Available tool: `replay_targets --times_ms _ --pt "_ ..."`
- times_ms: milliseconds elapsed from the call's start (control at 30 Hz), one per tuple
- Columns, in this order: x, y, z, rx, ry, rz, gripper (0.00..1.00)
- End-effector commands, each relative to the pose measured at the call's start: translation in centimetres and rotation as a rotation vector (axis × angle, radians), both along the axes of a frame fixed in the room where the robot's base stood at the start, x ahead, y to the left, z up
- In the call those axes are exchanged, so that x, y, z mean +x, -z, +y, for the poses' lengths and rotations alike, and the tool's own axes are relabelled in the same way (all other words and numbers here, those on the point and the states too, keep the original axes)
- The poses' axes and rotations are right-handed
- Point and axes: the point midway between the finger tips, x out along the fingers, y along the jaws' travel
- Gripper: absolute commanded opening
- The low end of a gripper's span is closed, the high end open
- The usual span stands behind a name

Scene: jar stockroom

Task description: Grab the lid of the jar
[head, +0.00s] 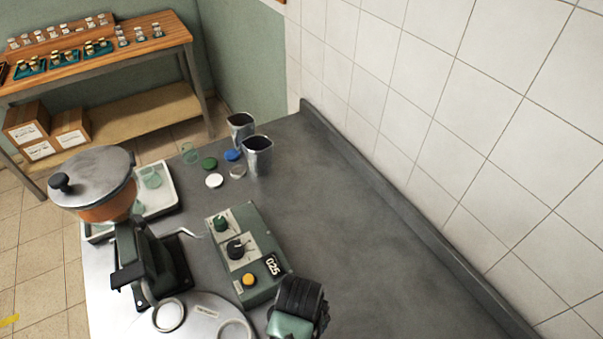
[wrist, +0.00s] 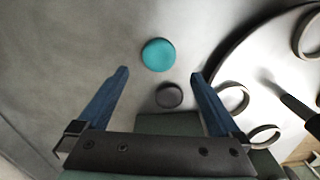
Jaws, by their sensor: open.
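My gripper (wrist: 160,74) is open and empty in the wrist view, its two blue fingers spread wide. A round teal lid (wrist: 158,54) shows just past the fingertips, roughly centred between them and apart from both. I cannot tell whether a jar is under it. A smaller dark grey disc (wrist: 169,95) lies between the fingers, nearer the palm. In the head view a dark part of my arm is at the bottom edge; the fingers and the teal lid do not show there.
A control box (head: 245,255) stands beside a pale round plate (head: 200,318) with rings. Farther back are loose lids, including a green lid (head: 209,163) and a white lid (head: 214,181), near metal cups (head: 257,155). The right side of the bench (head: 375,260) is clear, bounded by the tiled wall.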

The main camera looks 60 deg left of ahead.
Motion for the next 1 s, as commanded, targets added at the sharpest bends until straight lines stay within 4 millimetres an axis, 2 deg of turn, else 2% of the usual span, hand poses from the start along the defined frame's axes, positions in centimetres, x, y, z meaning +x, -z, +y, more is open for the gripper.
replay_targets --times_ms 267,533,867,1000 --pt "-0.1 2.0 -0.3 -0.001 0.003 0.001 1.00" --pt "-0.2 5.5 -0.6 0.001 0.002 0.000 1.00" --pt "-0.1 6.2 -0.6 0.002 0.003 -0.003 1.00" --pt "-0.1 6.2 -0.6 0.002 0.003 -0.003 0.78"
